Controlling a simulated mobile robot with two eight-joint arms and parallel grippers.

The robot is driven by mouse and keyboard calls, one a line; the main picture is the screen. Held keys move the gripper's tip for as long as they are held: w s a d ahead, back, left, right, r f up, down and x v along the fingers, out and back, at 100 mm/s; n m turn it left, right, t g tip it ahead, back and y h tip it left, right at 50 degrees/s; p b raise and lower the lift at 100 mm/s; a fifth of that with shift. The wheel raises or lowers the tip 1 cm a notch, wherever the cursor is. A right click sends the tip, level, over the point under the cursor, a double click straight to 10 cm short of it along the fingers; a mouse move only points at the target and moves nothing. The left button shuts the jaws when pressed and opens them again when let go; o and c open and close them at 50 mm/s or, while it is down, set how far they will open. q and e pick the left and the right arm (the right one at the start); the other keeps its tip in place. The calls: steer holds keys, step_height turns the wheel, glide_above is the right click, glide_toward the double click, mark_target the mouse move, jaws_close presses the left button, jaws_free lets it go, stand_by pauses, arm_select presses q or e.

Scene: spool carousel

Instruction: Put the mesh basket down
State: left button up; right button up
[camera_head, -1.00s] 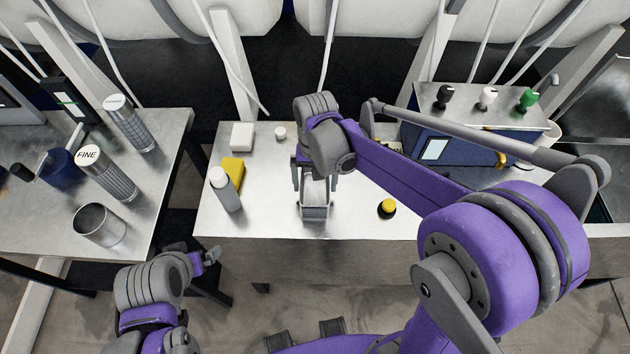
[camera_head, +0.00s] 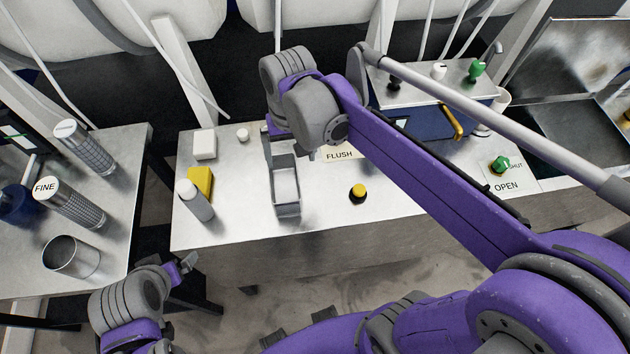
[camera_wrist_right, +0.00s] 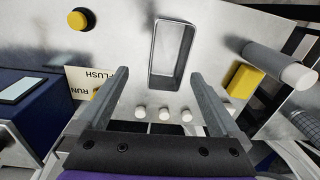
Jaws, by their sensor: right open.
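In the head view, my right wrist hides most of the fingers and covers the area behind the basket. My left gripper (camera_head: 187,262) is low in front of the table, away from the basket; its jaws are unclear.
Left of the basket are a bottle (camera_head: 197,203), a yellow block (camera_head: 201,182) and a white box (camera_head: 204,144). A yellow-topped button (camera_head: 358,192) is right of it. A blue unit (camera_head: 425,112) stands behind right. Mesh cylinders (camera_head: 73,205) and a metal cup (camera_head: 71,258) occupy the left table.

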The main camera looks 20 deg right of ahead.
steer(key=s+d+f+n+t, duration=0.2)
steer(key=s+d+f+t, duration=0.2)
steer(key=s, duration=0.6)
steer(key=shift+s+d+f+t, duration=0.15)
steer(key=shift+f+t, duration=0.55)
steer(key=shift+f, duration=0.6)
steer(key=shift+c, duration=0.3)
